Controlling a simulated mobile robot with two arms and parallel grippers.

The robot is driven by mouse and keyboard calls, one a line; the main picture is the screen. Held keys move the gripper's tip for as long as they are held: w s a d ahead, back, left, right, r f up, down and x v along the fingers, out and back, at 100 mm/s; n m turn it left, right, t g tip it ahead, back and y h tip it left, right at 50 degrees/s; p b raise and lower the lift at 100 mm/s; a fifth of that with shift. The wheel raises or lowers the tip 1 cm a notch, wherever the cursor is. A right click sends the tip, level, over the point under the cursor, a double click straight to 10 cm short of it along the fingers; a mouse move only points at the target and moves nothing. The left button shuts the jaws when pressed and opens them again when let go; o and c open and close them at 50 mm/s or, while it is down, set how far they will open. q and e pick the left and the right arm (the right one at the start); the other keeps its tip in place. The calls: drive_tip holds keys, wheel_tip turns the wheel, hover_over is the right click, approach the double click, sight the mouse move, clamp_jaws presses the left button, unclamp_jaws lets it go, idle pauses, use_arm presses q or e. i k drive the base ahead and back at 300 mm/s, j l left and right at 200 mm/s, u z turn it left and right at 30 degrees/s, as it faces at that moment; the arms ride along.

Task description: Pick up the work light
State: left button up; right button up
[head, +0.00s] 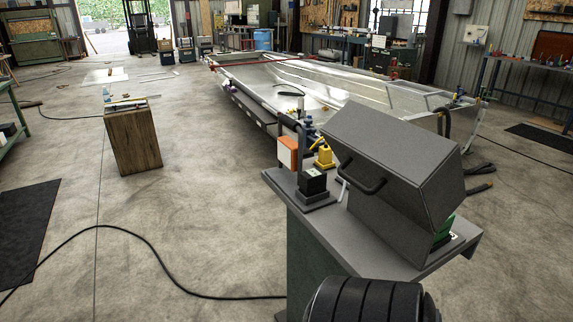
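I cannot pick out the work light with certainty. On the near grey cart stand a small yellow item (324,156), an orange and white block (288,152) and a black block with a pale top (313,182); none shows clearly as a lamp at this size. A large dark grey case (398,170) with a black handle on its front sits tilted on the same cart and hides what is behind it. Neither of my grippers shows in the head view.
The grey cart (345,235) stands close, right of centre. Behind it lies a long aluminium hull (300,80). A wooden block (133,140) with small items on top stands left. A black cable (150,250) crosses the floor. Open concrete floor lies between block and cart.

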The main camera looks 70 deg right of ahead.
sight(288, 181)
drive_tip(key=i+z, duration=0.55)
drive_tip(key=z, duration=0.15)
drive_tip(key=i+j+z, duration=0.1)
drive_tip(key=i+z, duration=0.25)
drive_tip(key=k, duration=0.1)
